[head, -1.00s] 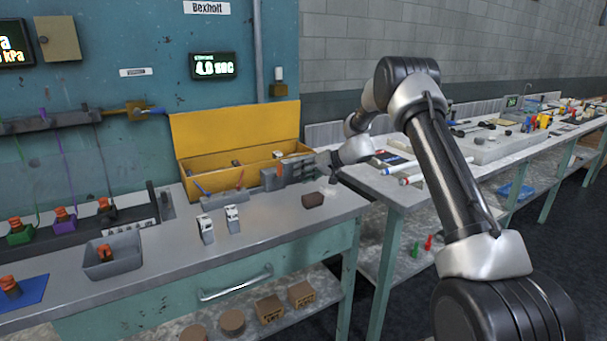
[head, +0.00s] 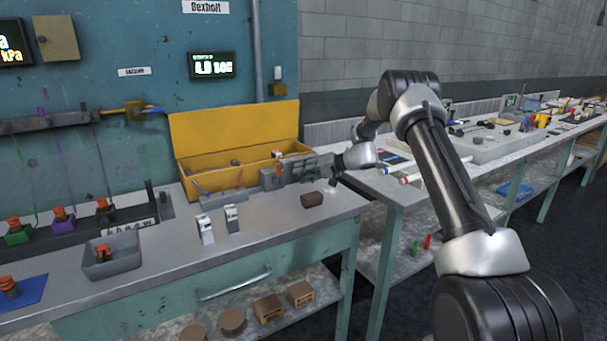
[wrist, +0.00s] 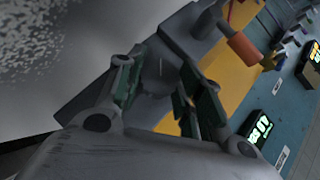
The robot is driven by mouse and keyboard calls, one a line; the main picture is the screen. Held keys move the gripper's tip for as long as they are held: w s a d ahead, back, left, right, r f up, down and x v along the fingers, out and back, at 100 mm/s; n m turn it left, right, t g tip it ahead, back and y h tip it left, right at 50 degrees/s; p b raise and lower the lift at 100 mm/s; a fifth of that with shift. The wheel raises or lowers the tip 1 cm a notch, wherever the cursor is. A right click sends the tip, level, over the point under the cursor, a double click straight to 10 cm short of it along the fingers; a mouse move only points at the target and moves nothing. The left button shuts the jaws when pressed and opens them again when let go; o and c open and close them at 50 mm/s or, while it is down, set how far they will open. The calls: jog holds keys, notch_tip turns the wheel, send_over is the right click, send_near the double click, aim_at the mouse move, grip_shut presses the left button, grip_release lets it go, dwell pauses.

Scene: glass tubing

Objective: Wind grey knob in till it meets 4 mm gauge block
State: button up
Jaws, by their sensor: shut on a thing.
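A grey fixture (head: 272,178) stands on the bench in front of the yellow box. My gripper (head: 300,172) reaches it from the right, its fingers against the fixture's right side. In the wrist view the grey fixture (wrist: 188,28) lies just beyond the fingers. My gripper (wrist: 165,85) there is shut on the grey knob (wrist: 158,66), which shows between the two green-dark pads and is partly hidden by them. I cannot make out the 4 mm gauge block, nor whether the knob's end touches anything.
The open yellow box (head: 235,130) stands behind the fixture. Two small white-topped blocks (head: 232,218) and a brown block (head: 313,200) sit on the bench in front. A grey tray (head: 112,262) is further left. A lit display (head: 212,66) hangs on the wall.

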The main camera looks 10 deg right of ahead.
jog(key=o, duration=1)
jog(key=v, duration=1.2)
